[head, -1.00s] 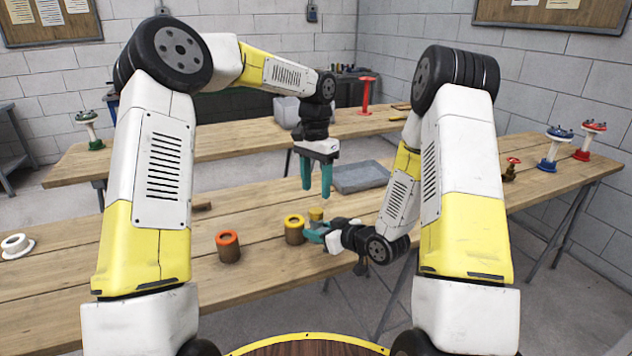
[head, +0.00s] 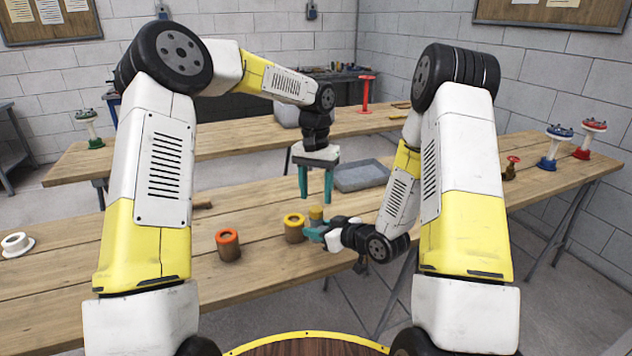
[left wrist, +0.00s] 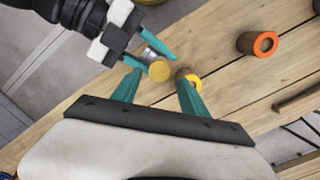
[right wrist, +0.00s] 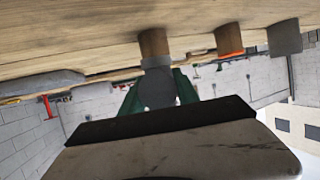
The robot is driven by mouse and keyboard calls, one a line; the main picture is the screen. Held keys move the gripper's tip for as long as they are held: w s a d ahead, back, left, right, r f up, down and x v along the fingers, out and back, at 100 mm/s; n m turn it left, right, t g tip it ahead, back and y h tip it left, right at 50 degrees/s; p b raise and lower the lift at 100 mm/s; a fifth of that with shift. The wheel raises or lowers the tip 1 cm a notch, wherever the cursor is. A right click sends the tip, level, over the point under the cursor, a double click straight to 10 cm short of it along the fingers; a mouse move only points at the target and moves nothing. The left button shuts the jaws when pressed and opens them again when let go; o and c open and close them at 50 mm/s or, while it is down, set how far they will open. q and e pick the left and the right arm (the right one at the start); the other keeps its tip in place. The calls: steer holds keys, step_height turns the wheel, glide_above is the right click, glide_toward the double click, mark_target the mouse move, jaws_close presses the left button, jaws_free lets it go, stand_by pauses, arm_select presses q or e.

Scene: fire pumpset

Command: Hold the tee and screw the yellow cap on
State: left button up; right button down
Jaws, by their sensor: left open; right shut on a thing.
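A brown pot with a yellow rim (head: 294,228) stands close left of the tee. An orange-rimmed pot (head: 228,245) stands farther left, and a white flanged part (head: 16,245) at the far left. A grey tray (head: 362,176) lies behind. The table's left part is mostly clear.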

mark_target(316, 208)
arm_select(q)
steer(key=shift+s+f, duration=0.15)
steer(key=shift+f, duration=2.1)
jaws_close()
steer(key=shift+o, duration=0.9)
jaws_free()
step_height(316, 208, up, 12)
steer(key=shift+w, duration=0.4)
